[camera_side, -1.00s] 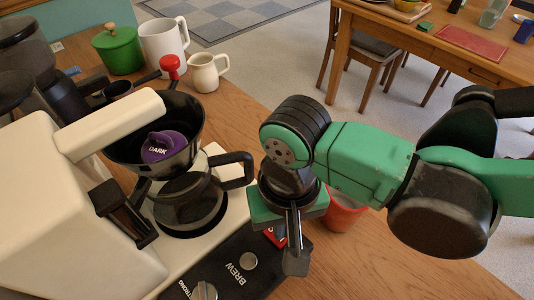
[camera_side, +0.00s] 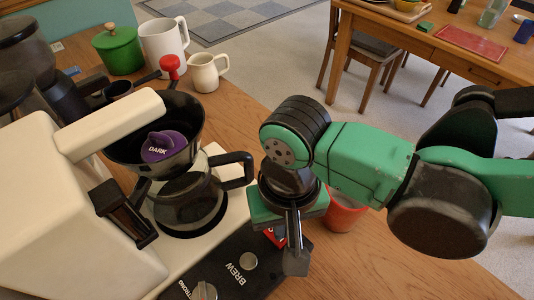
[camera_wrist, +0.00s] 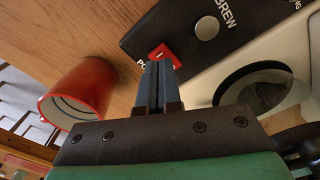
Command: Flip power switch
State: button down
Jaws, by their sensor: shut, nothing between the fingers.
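The red power switch (camera_wrist: 165,55) is set in the black control panel of the cream coffee maker, beside the partly covered white lettering. In the side view the switch (camera_side: 274,236) shows just left of my fingers, partly hidden by them. My gripper (camera_wrist: 158,70) is shut and empty, its tips pointing at the panel. In the wrist view the tips overlap the near edge of the switch; I cannot tell whether they touch it. In the side view my gripper (camera_side: 296,264) hangs down over the panel's right end.
The glass carafe (camera_side: 190,202) and black brew basket (camera_side: 185,110) with a purple "DARK" piece stand left of my gripper. A round button (camera_wrist: 206,28) sits by "BREW". A red cup (camera_wrist: 78,92) stands close by on the wooden counter (camera_side: 400,262), which is clear at front right.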

jog(key=shift+f, duration=1.15)
dwell(0.4)
jog(key=shift+r, duration=3.55)
jog(key=shift+w+d+r, duration=0.1)
jog(key=shift+w+d, duration=0.1)
jog(key=shift+d, duration=0.05)
jog(key=w+d+r+m+t+y, duration=0.1)
jog(key=w+d+r, duration=0.15)
jog(key=d, duration=0.45)
jog(key=w+d+r+t+y, duration=0.1)
jog(key=w+d, duration=0.3)
jog(key=d, duration=0.2)
jog(key=s+d+m+t+h, duration=0.1)
jog(key=d+t, duration=0.4)
jog(key=d, duration=1.4)
jog(key=shift+d+f+m+h, duration=0.15)
jog(key=shift+f+m+h, duration=0.2)
jog(key=shift+m+h, duration=0.15)
